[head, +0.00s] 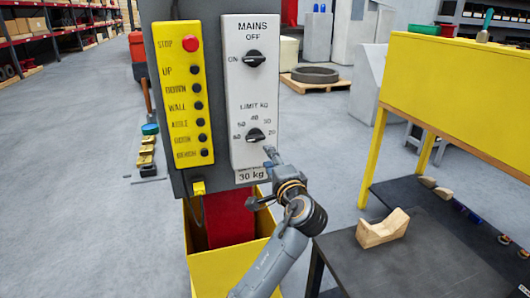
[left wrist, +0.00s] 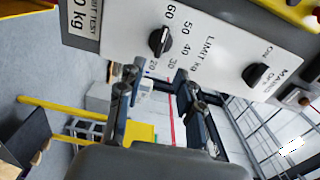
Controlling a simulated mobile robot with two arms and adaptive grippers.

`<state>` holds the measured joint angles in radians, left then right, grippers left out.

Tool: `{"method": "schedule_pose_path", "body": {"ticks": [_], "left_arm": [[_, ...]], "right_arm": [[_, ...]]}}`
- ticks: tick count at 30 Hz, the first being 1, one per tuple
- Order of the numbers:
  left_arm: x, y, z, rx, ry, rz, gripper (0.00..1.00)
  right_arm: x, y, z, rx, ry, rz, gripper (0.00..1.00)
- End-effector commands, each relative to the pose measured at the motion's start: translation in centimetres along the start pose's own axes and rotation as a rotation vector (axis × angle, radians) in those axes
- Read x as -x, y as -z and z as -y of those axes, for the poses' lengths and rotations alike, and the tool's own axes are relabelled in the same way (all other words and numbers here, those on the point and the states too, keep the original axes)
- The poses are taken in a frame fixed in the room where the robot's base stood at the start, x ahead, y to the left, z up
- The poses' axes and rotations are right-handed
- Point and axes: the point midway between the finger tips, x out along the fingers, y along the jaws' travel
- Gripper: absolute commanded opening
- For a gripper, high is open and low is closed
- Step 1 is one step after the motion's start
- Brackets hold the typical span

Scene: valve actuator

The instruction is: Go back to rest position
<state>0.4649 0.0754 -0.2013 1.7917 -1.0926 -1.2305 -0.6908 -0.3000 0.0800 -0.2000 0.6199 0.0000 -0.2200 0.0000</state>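My left gripper (head: 262,177) is in front of the lower right part of the control panel, below the load limit knob (head: 255,135). In the left wrist view its two fingers (left wrist: 159,78) are apart with nothing between them. The limit knob (left wrist: 160,41) shows there just beyond the fingertips, apart from them. The white panel (head: 238,95) also carries the mains knob (head: 255,58), which shows in the left wrist view too (left wrist: 255,74). My right gripper is not in view.
A yellow button strip (head: 180,105) with a red stop button (head: 191,43) is left of the white panel. A yellow bin (head: 225,270) stands below. A dark table (head: 390,268) with a wooden block (head: 383,228) is at the right. Open floor lies at the left.

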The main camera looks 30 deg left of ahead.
Motion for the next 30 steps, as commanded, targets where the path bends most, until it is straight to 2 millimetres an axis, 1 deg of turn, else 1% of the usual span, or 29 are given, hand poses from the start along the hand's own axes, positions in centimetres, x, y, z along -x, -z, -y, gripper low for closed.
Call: {"method": "schedule_pose_path", "body": {"ticks": [1,5,19,21,23,26,27,29,30], "left_arm": [[0.4,0.0,-0.1,-0.001,-0.001,-0.001,0.36],[0.9,0.0,0.0,0.000,0.000,0.000,0.36],[0.9,0.0,0.0,0.000,0.000,0.000,0.36],[0.8,0.2,-0.6,-0.005,-0.009,-0.007,0.36],[0.7,0.7,-2.0,-0.015,-0.030,-0.024,0.36],[0.5,2.0,-6.6,-0.040,-0.099,-0.081,0.36],[0.5,2.6,-9.2,-0.050,-0.139,-0.109,0.36],[0.8,3.3,-13.6,-0.062,-0.209,-0.154,0.36],[1.2,3.6,-16.8,-0.066,-0.261,-0.183,0.36]], "right_arm": [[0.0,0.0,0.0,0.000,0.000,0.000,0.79],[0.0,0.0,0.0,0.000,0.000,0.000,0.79],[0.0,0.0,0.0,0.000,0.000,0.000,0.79],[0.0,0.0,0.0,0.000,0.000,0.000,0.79],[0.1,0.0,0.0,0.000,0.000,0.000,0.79],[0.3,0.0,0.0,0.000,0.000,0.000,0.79],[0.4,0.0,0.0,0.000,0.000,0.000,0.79],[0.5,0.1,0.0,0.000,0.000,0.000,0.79],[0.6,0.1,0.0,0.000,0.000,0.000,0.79]]}}
